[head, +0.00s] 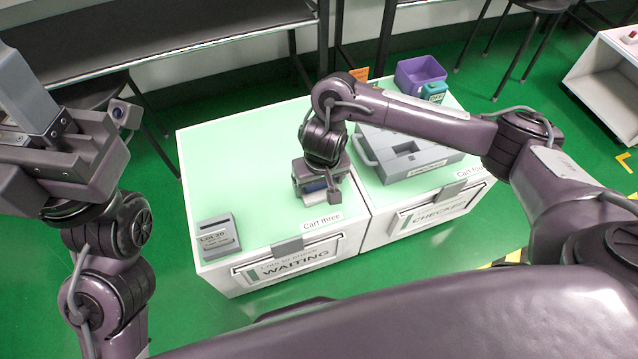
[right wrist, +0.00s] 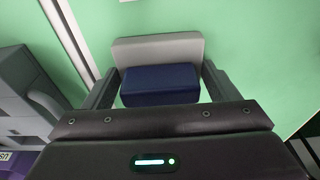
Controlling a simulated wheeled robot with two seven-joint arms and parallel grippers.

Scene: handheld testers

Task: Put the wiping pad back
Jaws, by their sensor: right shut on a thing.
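A dark blue block (right wrist: 160,85) with a grey slab (right wrist: 158,48) behind it looks like the wiping pad. It is between the fingers of my right gripper (right wrist: 160,92) in the right wrist view. In the head view my right gripper (head: 319,190) is low over the front right of cart three's pale green top (head: 250,150), shut on this block. The gripper mostly hides the block there, and I cannot tell whether it touches the top. My left gripper (head: 62,140) is at the far left, away from the carts; its jaw opening is unclear.
A grey case with recesses (head: 408,152) sits on cart four, right of my right gripper. Behind it are a purple bin (head: 420,75) and a teal bottle (head: 434,92). A grey labelled block (head: 218,238) stands at cart three's front left. Cart three's middle and back are clear.

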